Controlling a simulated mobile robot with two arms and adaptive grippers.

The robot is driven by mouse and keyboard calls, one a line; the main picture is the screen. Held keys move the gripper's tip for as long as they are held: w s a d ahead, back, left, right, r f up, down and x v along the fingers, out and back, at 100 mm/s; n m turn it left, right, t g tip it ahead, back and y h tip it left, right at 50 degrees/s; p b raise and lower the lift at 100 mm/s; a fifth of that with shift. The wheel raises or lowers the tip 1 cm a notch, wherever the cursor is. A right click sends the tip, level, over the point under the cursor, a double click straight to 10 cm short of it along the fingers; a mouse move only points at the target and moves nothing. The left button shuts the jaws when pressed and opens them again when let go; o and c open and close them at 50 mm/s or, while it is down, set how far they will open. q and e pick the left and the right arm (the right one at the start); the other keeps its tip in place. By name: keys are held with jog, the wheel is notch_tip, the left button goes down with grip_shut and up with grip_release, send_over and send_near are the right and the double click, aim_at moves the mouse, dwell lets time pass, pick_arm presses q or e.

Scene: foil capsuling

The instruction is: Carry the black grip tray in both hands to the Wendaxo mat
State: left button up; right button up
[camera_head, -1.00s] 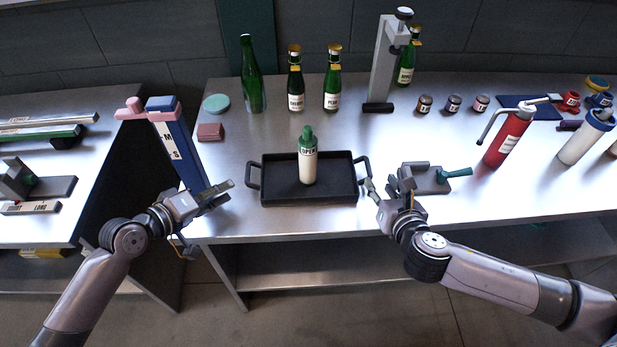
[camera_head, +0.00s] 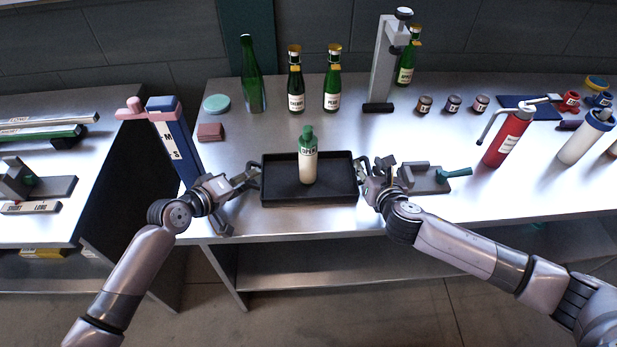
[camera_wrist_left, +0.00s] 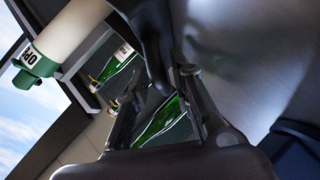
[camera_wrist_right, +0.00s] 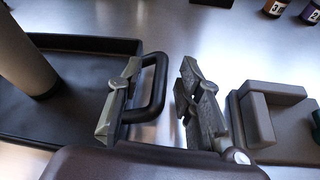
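The black grip tray (camera_head: 330,200) lies flat on the steel table, with a loop handle at each end. A white bottle with a green top, labelled OPEN (camera_head: 307,165), stands upright in it. My left gripper (camera_head: 246,180) is at the tray's left handle with its fingers apart; whether it touches the handle is unclear. My right gripper (camera_head: 365,170) is at the right handle. In the right wrist view its open fingers (camera_wrist_right: 160,98) stand either side of the right handle (camera_wrist_right: 157,88), with a gap on the outer side. No mat with a readable Wendaxo name shows.
A dark blue mat (camera_head: 525,108) lies at the back right. Green bottles (camera_head: 295,85) and a grey press (camera_head: 388,65) stand behind the tray. A grey fixture (camera_head: 427,180) sits close right of my right gripper. A blue upright stand (camera_head: 178,150) is at the left edge.

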pick_arm(q)
jog(key=c, duration=0.4)
pick_arm(e)
jog(key=c, duration=0.4)
pick_arm(q)
grip_shut()
pick_arm(e)
grip_shut()
pick_arm(q)
jog(key=shift+r, duration=0.15)
